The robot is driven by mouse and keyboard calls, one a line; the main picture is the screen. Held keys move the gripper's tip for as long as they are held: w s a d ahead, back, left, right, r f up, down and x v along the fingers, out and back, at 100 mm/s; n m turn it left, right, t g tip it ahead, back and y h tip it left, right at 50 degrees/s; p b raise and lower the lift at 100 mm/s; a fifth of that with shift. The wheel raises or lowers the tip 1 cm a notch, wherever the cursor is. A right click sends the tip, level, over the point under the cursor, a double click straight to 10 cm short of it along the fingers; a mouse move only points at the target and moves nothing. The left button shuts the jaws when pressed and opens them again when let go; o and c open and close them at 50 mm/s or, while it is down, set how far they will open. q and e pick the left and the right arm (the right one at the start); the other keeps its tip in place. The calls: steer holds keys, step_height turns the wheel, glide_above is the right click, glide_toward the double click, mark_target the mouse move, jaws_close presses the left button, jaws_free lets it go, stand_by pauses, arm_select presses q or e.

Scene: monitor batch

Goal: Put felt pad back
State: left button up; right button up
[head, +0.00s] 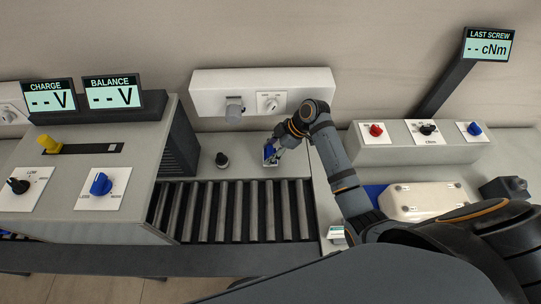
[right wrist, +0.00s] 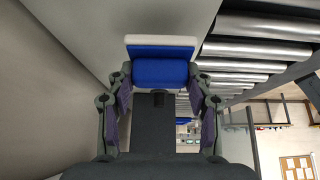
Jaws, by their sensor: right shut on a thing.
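The felt pad (right wrist: 160,70) is a blue block with a white layer along its far side in the right wrist view. My right gripper (right wrist: 158,84) is shut on it, one finger on each side of the blue part. In the head view the pad (head: 269,152) is small and partly hidden by the right gripper (head: 273,151), over the grey ledge behind the rollers. I cannot tell whether the pad touches the ledge. My left gripper is not in view.
A roller conveyor (head: 236,210) runs in front of the ledge. A black knobbed piece (head: 222,160) stands on the ledge to the left. A white wall panel (head: 300,84) is behind. A grey cabinet (head: 80,205) is left; a white case (head: 422,201) lies right.

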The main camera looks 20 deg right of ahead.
steer(key=shift+s+f, duration=0.1)
steer(key=shift+f, duration=1.45)
steer(key=o, duration=1.2)
steer(key=shift+o, duration=0.2)
steer(key=shift+r+p, duration=0.25)
steer(key=shift+p, duration=0.1)
steer(key=b+v, duration=0.1)
steer(key=v, duration=0.6)
steer(key=shift+d+r, duration=0.1)
steer(key=shift+r, duration=0.05)
